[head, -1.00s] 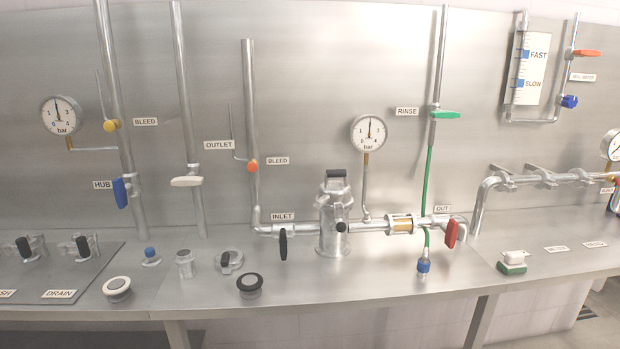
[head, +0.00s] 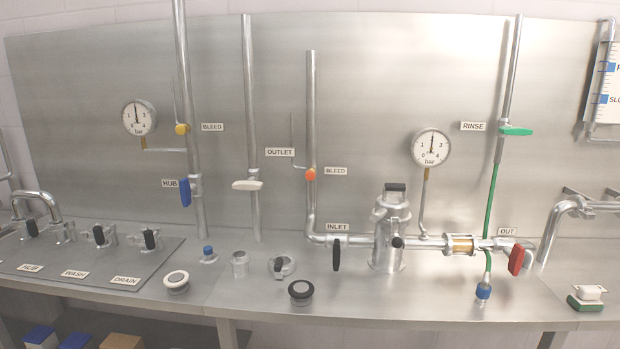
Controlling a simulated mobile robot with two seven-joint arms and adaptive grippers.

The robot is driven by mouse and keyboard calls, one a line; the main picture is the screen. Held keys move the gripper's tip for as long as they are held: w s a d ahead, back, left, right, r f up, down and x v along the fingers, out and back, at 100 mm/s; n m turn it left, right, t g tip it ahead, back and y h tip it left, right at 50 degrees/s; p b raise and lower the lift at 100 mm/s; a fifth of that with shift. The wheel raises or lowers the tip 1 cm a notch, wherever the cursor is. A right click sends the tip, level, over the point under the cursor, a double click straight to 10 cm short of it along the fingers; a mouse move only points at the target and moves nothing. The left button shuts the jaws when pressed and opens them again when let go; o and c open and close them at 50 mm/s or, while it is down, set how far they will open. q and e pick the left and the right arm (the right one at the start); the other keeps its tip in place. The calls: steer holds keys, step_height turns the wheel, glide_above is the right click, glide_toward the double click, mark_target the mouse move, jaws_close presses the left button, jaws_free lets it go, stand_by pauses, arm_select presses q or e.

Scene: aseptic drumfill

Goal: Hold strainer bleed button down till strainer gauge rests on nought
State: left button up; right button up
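The strainer (head: 389,238) is an upright metal vessel with a dark-handled top, set in the pipe between the INLET and OUT labels. The strainer gauge (head: 431,147) is a round white dial on a thin stem right of it. Its needle points straight up, between 1 and 3, away from 0. An orange bleed button (head: 310,174), labelled BLEED, sits on the upright pipe left of the strainer. A yellow bleed button (head: 182,129) is on the hub pipe further left, beside another gauge (head: 139,117) whose needle also points up. Neither of my grippers is in view.
A black inlet handle (head: 336,255) and a red outlet handle (head: 516,259) stand out from the low pipe. Round black (head: 301,291) and white (head: 176,281) knobs stand on the bench (head: 400,302). A green hose (head: 492,190) hangs at the right. The front bench edge is mostly clear.

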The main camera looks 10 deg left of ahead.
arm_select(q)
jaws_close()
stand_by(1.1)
